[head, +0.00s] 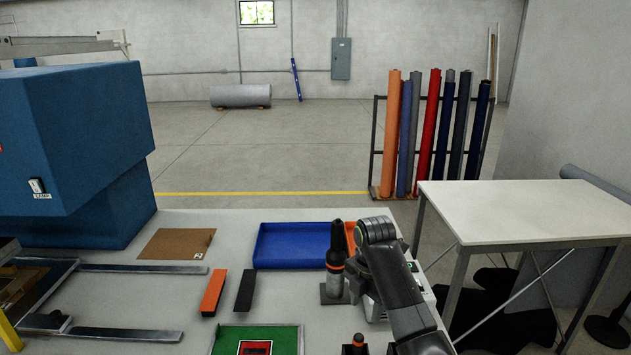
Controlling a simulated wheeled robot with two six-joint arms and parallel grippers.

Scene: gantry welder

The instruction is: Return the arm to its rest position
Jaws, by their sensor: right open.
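My right arm comes in from the lower right and bends over the right part of the grey worktable (240,226). My right gripper (372,312) is low over the tabletop below the bent wrist, partly hidden by my own arm. It is open, and I see nothing held in it. I cannot tell whether the gripper touches that base. My left gripper is not in view.
A blue tray (290,246) lies behind the tool, with an orange one beside it. A green tray (228,338), an orange bar (213,292), a black bar (245,291) and a brown sheet (177,243) lie leftward. A blue machine (90,130) stands left. A white table (530,208) stands right.

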